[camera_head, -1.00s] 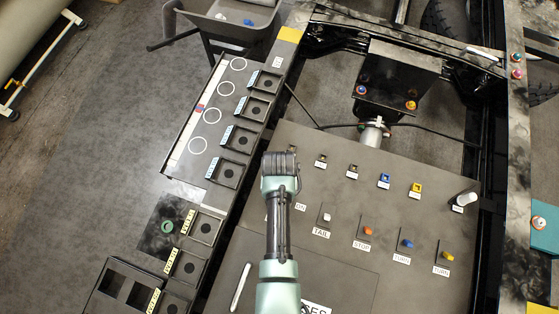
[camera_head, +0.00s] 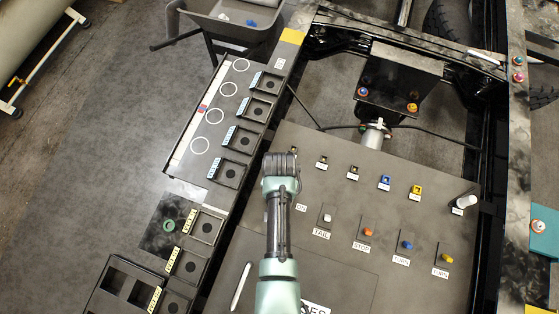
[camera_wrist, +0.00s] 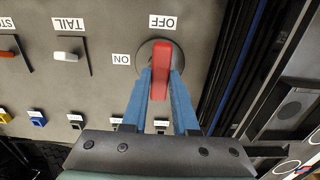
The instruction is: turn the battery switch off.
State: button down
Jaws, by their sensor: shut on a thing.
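The battery switch has a red handle (camera_wrist: 161,62) standing on a round grey base (camera_wrist: 178,50) in the wrist view. The handle's long side lines up roughly with the OFF label (camera_wrist: 163,21), with a slight tilt. The ON label (camera_wrist: 121,59) is to the left of the base. My gripper (camera_wrist: 161,76) has its two blue fingers on either side of the handle, shut on it. In the head view my gripper (camera_head: 280,162) and arm cover the switch; the ON label (camera_head: 301,208) shows just to their right.
The panel (camera_head: 335,265) carries a white TAIL switch (camera_head: 326,218) and several coloured switches and sockets. A row of black holders (camera_head: 235,171) lies on the left. A grey bin (camera_head: 235,22) stands at the back. Black cables (camera_wrist: 228,70) run beside the switch.

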jog(key=c, duration=0.7)
grip_release()
jog(key=shift+r, duration=0.15)
notch_tip(320, 180, up, 13)
jog(key=shift+f+b, duration=0.15)
jog(key=shift+b, duration=0.55)
